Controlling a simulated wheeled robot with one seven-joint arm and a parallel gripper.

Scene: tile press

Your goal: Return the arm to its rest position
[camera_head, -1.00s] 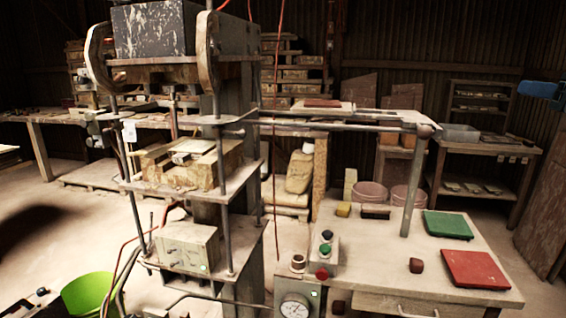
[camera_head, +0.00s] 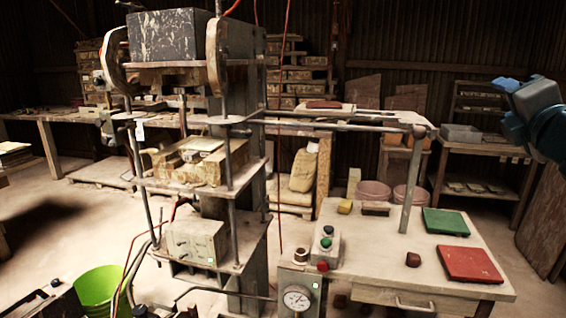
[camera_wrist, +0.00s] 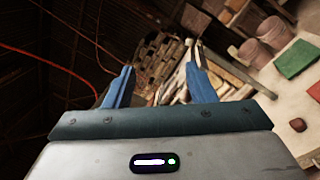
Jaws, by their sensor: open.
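My blue arm (camera_head: 540,115) shows at the right edge of the head view, raised beside the back shelf and clear of the table. The fingertips are not distinguishable there. In the wrist view my gripper (camera_wrist: 160,75) has its two blue fingers spread apart, with nothing between them. The tile press (camera_head: 205,150) stands at the left of the head view, well apart from my arm.
The work table (camera_head: 370,245) bears a green tile (camera_head: 446,222), a red tile (camera_head: 469,264) and a button box (camera_head: 325,246). A horizontal rail (camera_head: 340,124) spans above it. A green bucket (camera_head: 98,288) stands at lower left.

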